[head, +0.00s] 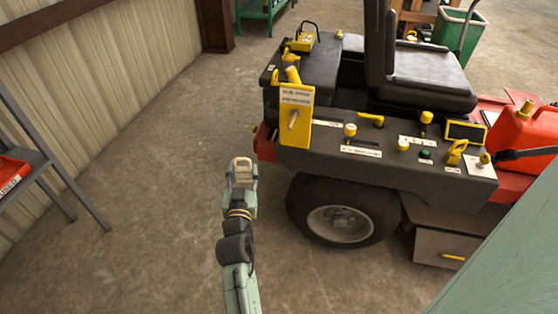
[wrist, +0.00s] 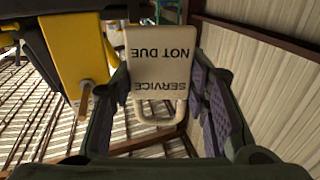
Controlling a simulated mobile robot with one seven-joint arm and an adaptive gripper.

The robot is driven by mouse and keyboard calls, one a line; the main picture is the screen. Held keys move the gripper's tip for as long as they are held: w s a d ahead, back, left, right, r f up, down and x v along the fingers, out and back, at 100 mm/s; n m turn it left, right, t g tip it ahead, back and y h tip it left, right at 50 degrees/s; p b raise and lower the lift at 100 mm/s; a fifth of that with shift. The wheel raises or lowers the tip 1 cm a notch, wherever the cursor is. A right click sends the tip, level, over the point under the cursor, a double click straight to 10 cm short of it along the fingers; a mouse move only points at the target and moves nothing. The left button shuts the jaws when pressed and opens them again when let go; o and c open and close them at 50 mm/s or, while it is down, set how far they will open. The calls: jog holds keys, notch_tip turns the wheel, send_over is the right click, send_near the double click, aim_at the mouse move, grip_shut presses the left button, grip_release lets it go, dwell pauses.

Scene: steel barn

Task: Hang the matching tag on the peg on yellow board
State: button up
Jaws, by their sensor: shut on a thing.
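The yellow board (head: 305,133) stands at the near left corner of the vehicle's dark side panel, with small dark lettering too blurred to read. A tan peg (head: 293,119) sticks out from its face. The board (wrist: 66,45) and its bare peg (wrist: 86,90) also show at the left of the wrist view. My gripper (wrist: 161,92) is shut on a cream tag (wrist: 160,60) with a loop handle; its lettering, upside down in the wrist view, reads "SERVICE NOT DUE". In the head view my gripper (head: 242,165) is left of and below the board, apart from it.
The vehicle has a black seat (head: 430,85), a front wheel (head: 340,210) and several yellow and white controls on its panel. A red fuel can (head: 525,130) stands at right. A grey stand (head: 65,175) with a red bin (head: 12,172) is at left. The concrete floor between is clear.

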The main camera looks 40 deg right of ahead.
jog(key=s+d+r+m+g+h, duration=0.3)
jog(key=s+d+r, duration=0.4)
jog(key=s+r, duration=0.2)
jog(key=f+p+x, duration=0.1)
jog(key=f+x, duration=0.1)
jog(key=x, duration=1.2)
jog(key=shift+w+f, duration=0.15)
jog(key=shift+w, duration=0.2)
dwell(0.5)
jog(key=shift+d, duration=0.2)
dwell(0.4)
jog(key=o, duration=1.1)
jog(key=shift+c, duration=0.2)
jog(key=shift+o, duration=0.2)
jog(key=o, duration=0.4)
jog(key=shift+c, duration=0.2)
